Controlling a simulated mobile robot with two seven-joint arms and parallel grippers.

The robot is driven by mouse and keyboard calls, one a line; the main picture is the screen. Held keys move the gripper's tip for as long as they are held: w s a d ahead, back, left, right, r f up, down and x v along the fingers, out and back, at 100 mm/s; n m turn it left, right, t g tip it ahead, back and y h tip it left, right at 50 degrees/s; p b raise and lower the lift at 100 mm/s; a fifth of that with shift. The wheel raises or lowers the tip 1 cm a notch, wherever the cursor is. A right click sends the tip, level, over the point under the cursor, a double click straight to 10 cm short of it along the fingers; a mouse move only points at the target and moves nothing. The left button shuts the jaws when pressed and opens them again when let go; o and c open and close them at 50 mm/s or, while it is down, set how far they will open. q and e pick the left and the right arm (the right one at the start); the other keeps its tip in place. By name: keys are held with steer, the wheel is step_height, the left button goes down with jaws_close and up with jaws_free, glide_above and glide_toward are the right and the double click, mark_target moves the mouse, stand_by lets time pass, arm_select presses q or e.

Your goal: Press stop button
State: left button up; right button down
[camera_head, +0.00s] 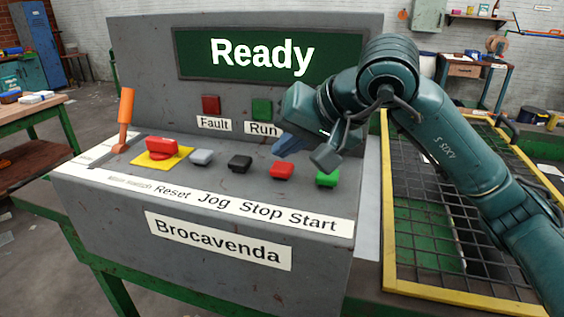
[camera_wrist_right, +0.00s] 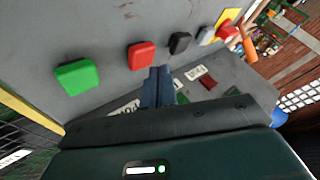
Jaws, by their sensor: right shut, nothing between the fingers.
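The red stop button (camera_head: 281,171) is on the sloped grey panel, above the word "Stop", between the black jog button (camera_head: 239,162) and the green start button (camera_head: 328,178). My right gripper (camera_head: 284,147) is shut and empty, above and behind the stop button in the head view. In the right wrist view the closed fingertips (camera_wrist_right: 158,72) point just beside the red stop button (camera_wrist_right: 141,55); a small gap shows in the picture. I cannot tell contact with the panel. My left gripper is not in view.
A larger red button on a yellow plate (camera_head: 161,146), a grey reset button (camera_head: 201,157) and an orange lever (camera_head: 125,118) stand on the left. The screen (camera_head: 270,55) reads "Ready". A yellow-framed mesh guard (camera_head: 450,283) is at right.

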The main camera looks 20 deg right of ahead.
mark_target(288, 169)
steer(key=shift+r+p, duration=1.7)
steer(key=shift+r, duration=0.85)
steer(key=shift+f, duration=0.15)
